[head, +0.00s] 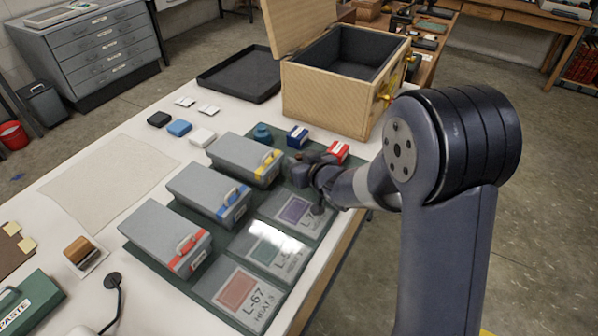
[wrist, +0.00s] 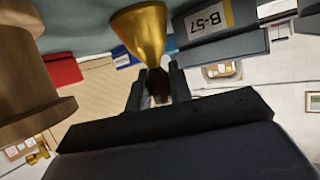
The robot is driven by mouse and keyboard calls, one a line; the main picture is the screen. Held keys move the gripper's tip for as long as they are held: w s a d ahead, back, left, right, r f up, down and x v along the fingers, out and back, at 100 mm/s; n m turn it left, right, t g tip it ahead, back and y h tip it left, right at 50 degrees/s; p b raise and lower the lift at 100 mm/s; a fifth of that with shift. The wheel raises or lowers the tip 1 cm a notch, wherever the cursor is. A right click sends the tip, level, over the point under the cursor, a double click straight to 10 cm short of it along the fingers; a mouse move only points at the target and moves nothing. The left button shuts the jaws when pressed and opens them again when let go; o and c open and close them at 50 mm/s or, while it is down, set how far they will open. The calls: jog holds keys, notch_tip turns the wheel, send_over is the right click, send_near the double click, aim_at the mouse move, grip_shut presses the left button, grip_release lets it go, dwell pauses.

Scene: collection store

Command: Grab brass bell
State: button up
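The brass bell (wrist: 143,35) shows in the wrist view, where the scene appears upside down. Its golden cup faces the greenish mat (wrist: 70,22), and its dark handle (wrist: 158,84) points toward my gripper (wrist: 158,80). The two fingers lie on either side of the handle. I cannot tell whether they touch it. In the head view my gripper (head: 303,168) is low over the green mat (head: 244,225), to the right of the yellow-marked grey box (head: 238,158). The bell cannot be made out there.
A brown wooden spool-shaped object (wrist: 30,75) is close at left in the wrist view. A grey box labelled B-57 (wrist: 212,25) is close at right. Small red (head: 338,151) and blue (head: 297,136) boxes and an open wooden crate (head: 325,100) stand behind my gripper.

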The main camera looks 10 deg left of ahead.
grip_shut()
